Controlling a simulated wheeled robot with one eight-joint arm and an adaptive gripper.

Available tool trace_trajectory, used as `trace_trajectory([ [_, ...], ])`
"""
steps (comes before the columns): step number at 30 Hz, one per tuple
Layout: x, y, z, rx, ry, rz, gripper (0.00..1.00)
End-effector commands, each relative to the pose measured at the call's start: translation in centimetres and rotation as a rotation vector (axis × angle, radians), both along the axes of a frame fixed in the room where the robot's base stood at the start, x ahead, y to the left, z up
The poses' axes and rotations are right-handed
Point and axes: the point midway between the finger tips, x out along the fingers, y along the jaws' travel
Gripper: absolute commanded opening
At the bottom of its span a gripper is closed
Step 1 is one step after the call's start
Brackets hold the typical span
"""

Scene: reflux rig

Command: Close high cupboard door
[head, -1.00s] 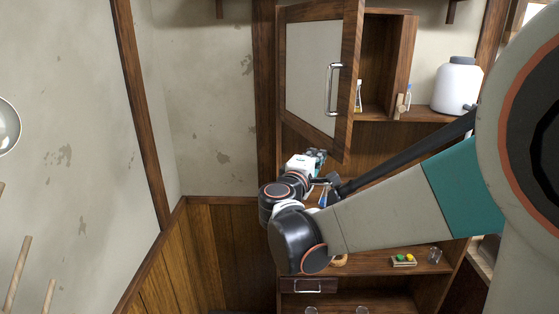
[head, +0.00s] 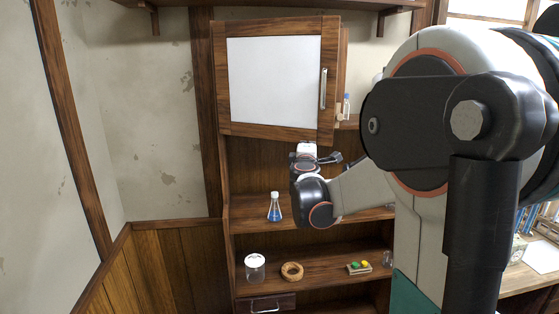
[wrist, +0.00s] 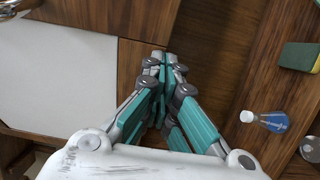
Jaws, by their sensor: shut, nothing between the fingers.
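The high cupboard door (head: 275,80) has a wooden frame and a white panel, with a metal bar handle (head: 323,88) on its right side. It covers most of the cupboard's front, but its right edge looks larger and stands out a little, so it appears slightly ajar. My gripper (head: 325,158) is just below the door's lower right part. In the wrist view, my gripper's teal fingers (wrist: 160,65) are together and empty, close to the wooden door frame (wrist: 143,75) and white panel (wrist: 50,80). I cannot tell whether they touch the door.
A blue flask (head: 275,208) stands on the shelf below, left of my wrist. A jar (head: 255,268), a brown ring (head: 292,271) and a small block with coloured knobs (head: 359,267) sit lower down. A small bottle (head: 346,104) shows right of the door.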

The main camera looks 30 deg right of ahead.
Motion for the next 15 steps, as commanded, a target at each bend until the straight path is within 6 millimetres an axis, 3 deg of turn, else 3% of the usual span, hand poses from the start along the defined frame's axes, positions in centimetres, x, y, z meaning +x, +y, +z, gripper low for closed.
trace_trajectory([
  [1,0.8,-1.6,-0.3,0.0,0.0,-0.003,0.0],
  [6,4.0,-5.6,-0.2,0.0,0.0,-0.001,0.0],
  [15,9.1,-10.3,-0.1,0.0,0.0,0.001,0.0],
])
